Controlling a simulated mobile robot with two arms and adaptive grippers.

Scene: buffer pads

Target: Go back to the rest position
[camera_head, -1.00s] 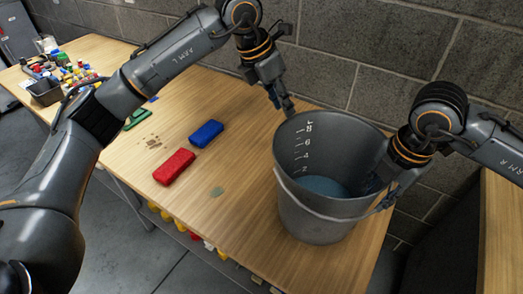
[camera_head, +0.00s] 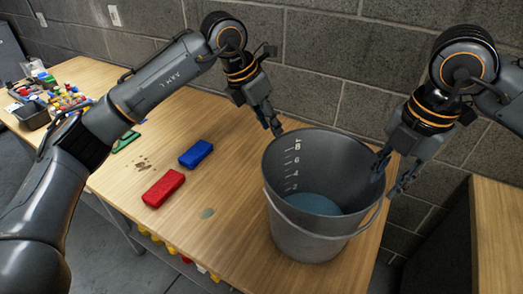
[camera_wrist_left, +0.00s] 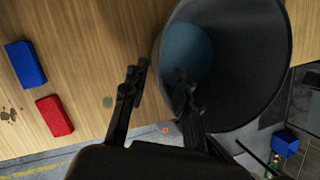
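My left gripper (camera_head: 274,122) is above the table just behind the left rim of the grey bucket (camera_head: 305,245).
A green pad (camera_head: 125,141) lies farther left, partly behind my left arm. A grey bin (camera_head: 32,115) and several small coloured items stand at the table's far left. A block wall (camera_head: 330,60) rises behind the table. Another wooden surface (camera_head: 500,230) is at right.

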